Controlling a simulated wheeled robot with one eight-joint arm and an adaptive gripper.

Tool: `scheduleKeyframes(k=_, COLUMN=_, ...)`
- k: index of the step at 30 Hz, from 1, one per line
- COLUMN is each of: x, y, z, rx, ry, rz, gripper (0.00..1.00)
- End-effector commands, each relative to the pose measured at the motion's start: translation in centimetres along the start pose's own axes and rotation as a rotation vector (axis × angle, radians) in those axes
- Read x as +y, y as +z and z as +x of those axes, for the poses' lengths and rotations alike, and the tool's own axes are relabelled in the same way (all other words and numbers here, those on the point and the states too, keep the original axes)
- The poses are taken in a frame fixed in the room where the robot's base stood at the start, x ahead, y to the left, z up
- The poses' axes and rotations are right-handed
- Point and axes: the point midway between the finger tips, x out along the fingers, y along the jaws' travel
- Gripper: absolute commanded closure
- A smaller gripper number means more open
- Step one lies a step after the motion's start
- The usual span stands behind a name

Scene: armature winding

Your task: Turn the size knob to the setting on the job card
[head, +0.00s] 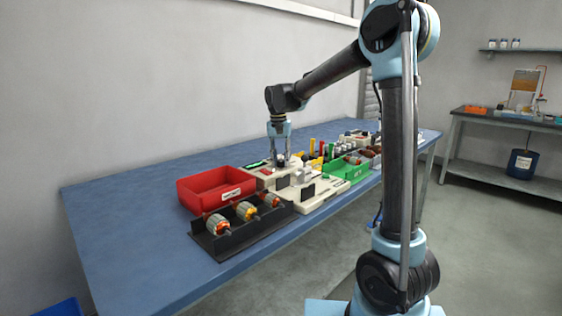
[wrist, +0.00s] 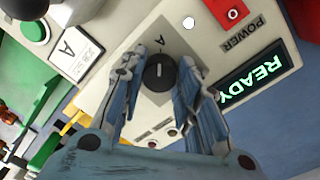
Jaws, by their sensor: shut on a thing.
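The dark round size knob (wrist: 159,73) sits on a grey patch of a cream machine panel in the wrist view. A letter A (wrist: 160,43) is printed beside it, and the white line on the knob runs roughly towards that letter. The job card (wrist: 76,52), white with a large A, lies on the panel to the left. My gripper (wrist: 160,82) has its fingers on either side of the knob and is shut on it.
A lit READY display (wrist: 257,75) and a red POWER switch (wrist: 229,10) are on the panel. In the head view, a red bin (head: 205,190), a black tray of armatures (head: 225,244) and a green bin (head: 350,173) stand close by. The blue table's left end is clear.

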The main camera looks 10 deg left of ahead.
Motion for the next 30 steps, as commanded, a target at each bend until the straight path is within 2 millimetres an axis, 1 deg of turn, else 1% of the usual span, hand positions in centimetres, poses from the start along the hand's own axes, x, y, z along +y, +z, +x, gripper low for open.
scheduleKeyframes(k=9, x=0.0, y=0.0, z=0.0, rx=0.001, ry=0.0, rz=0.001, gripper=0.94)
scheduleKeyframes(k=10, x=0.0, y=0.0, z=0.0, rx=0.001, ry=0.0, rz=0.001, gripper=0.64)
scheduleKeyframes(k=12, x=0.0, y=0.0, z=0.0, rx=0.0, ry=0.0, rz=0.001, gripper=0.49)
scheduleKeyframes(k=23, x=0.0, y=0.0, z=-0.1, rx=0.0, ry=0.0, rz=0.0, gripper=0.49)
scheduleKeyframes(k=26, x=0.0, y=0.0, z=-0.7, rx=0.0, ry=0.0, rz=0.0, gripper=0.49)
scheduleKeyframes(k=30, x=0.0, y=0.0, z=-2.6, rx=-0.001, ry=0.0, rz=0.0, gripper=0.49)
